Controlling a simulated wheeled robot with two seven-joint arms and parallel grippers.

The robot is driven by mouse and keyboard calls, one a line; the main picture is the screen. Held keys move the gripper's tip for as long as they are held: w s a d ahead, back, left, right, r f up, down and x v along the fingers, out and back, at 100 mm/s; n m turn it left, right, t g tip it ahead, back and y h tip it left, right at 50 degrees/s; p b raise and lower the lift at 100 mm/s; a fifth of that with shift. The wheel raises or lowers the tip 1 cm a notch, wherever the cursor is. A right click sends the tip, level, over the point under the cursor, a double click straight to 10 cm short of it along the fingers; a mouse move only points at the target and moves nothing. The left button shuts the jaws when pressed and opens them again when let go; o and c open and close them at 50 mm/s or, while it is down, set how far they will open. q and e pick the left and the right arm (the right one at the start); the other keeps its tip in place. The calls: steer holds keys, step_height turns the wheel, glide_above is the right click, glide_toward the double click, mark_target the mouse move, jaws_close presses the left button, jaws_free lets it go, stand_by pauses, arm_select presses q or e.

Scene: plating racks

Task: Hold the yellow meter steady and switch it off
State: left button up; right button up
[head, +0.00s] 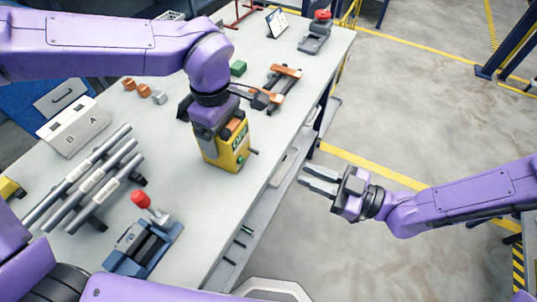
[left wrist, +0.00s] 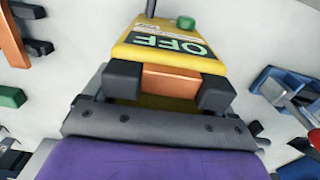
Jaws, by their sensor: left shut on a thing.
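The yellow meter (head: 226,157) stands on the table near its right edge. In the left wrist view the meter (left wrist: 185,50) has a dark panel reading OFF (left wrist: 170,43) and a green knob (left wrist: 186,22) on its far side. My left gripper (left wrist: 169,85) is shut on the meter's copper-coloured block, one dark finger at each end. In the head view my left wrist hides much of the meter's top. My right gripper (head: 305,176) is open and empty, off to the right of the table above the floor, apart from the meter.
Left of the meter lie grey rods (head: 93,175) on a rack and a white box marked A and B (head: 72,127). A blue fixture with a red knob (head: 140,199) stands in front. A copper-and-black clamp (head: 284,76) and green block (head: 238,68) lie behind.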

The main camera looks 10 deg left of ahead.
mark_target(264, 164)
steer(key=shift+t, duration=0.3)
steer(key=x, duration=1.1)
steer(key=shift+w+a+f, duration=0.2)
steer(key=shift+a, duration=0.1)
